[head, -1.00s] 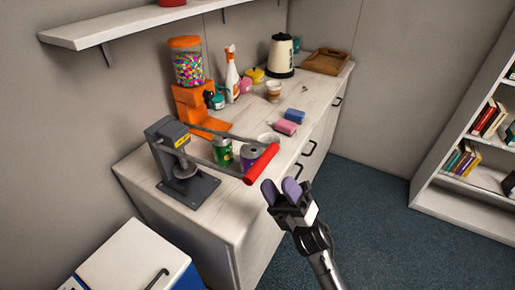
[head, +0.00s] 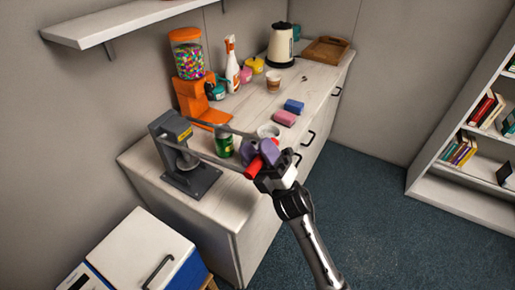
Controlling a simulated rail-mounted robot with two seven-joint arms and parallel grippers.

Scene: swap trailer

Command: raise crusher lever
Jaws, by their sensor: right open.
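The can crusher (head: 183,160) is a dark grey press at the near left end of the counter. Its lever (head: 208,158) sticks out to the right, roughly level, and ends in a red handle (head: 254,169). My right gripper (head: 268,152) is open at the red handle and covers part of it. I cannot tell whether its fingers touch the handle. A green can (head: 224,146) stands behind the lever, beside the crusher. A second, purplish can is mostly hidden by my right gripper. My left gripper is not in view.
An orange candy dispenser (head: 188,75) stands behind the crusher. A white-and-blue cooler (head: 140,250) is at the lower left. Floor is clear at right.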

